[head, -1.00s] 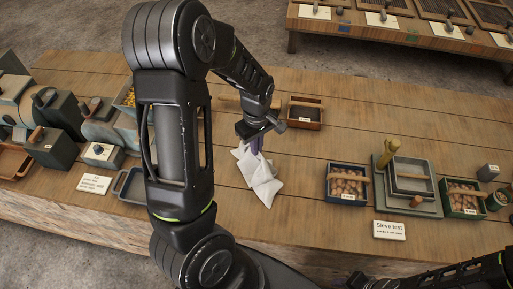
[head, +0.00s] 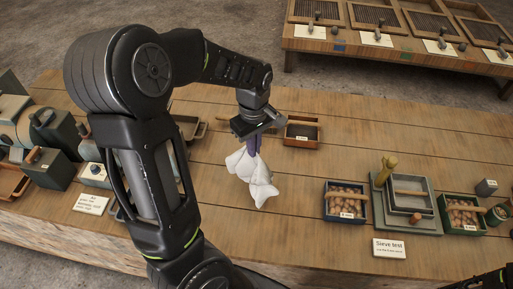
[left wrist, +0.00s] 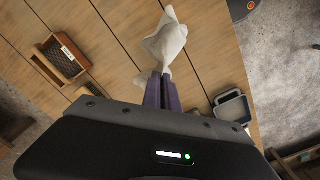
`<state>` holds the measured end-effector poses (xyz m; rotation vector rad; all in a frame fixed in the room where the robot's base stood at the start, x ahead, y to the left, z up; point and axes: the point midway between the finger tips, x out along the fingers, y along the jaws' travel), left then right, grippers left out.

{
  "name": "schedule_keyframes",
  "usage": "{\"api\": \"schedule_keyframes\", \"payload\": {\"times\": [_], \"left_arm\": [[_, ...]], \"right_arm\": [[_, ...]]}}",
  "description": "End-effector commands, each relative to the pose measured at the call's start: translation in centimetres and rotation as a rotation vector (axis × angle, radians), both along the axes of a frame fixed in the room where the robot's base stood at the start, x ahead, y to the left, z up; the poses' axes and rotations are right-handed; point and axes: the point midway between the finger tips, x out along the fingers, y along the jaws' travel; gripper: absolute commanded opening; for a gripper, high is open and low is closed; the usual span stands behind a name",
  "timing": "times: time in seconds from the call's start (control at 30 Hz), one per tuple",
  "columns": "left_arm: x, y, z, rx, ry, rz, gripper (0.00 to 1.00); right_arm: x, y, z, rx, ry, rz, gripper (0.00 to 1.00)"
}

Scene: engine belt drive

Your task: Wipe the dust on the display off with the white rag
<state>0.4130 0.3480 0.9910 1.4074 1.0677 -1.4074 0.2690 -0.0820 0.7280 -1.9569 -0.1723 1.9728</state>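The white rag (head: 251,176) hangs crumpled from my left gripper (head: 253,148) in the head view, above the middle of the wooden table. The left wrist view shows the rag (left wrist: 165,42) pinched at the tips of the purple fingers (left wrist: 162,80). The left gripper is shut on it and points down. My right gripper is not in view; only a dark part of an arm shows at the bottom right. I cannot make out which thing is the dusty display, and no dust can be told.
A small wooden box (head: 302,142) stands behind the rag. To the right are a blue bin of brown lumps (head: 345,214), stacked sieve trays (head: 408,226) and a "Sieve test" card (head: 389,248). Dark machines (head: 52,166) stand at the left. The table's front middle is clear.

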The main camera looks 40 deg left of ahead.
Motion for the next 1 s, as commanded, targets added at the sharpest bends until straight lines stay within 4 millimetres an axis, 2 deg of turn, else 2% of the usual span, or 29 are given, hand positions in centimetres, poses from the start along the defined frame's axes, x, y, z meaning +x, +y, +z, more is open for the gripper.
{"api": "schedule_keyframes", "payload": {"times": [0.13,0.27,0.37,0.5,0.7,0.83,1.0], "left_arm": [[0.5,-0.5,-0.8,0.005,0.003,-0.053,0.0],[1.8,-2.0,-2.9,0.015,0.006,-0.216,0.0],[3.4,-4.0,-5.4,0.024,0.01,-0.414,0.0],[5.4,-7.7,-9.7,0.026,0.014,-0.738,0.0],[7.0,-12.7,-14.8,0.01,0.01,-1.13,0.0],[7.3,-14.5,-16.4,0.003,0.002,-1.261,0.0],[7.4,-15.0,-16.8,0.0,-0.001,-1.304,0.0]], "right_arm": [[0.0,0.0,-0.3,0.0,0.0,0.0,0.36],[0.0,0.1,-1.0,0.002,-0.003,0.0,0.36],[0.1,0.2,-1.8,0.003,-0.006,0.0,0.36],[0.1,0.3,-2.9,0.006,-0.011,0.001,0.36],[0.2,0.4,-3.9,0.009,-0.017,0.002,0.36],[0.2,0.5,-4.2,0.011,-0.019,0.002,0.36],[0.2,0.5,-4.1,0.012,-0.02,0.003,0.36]]}}
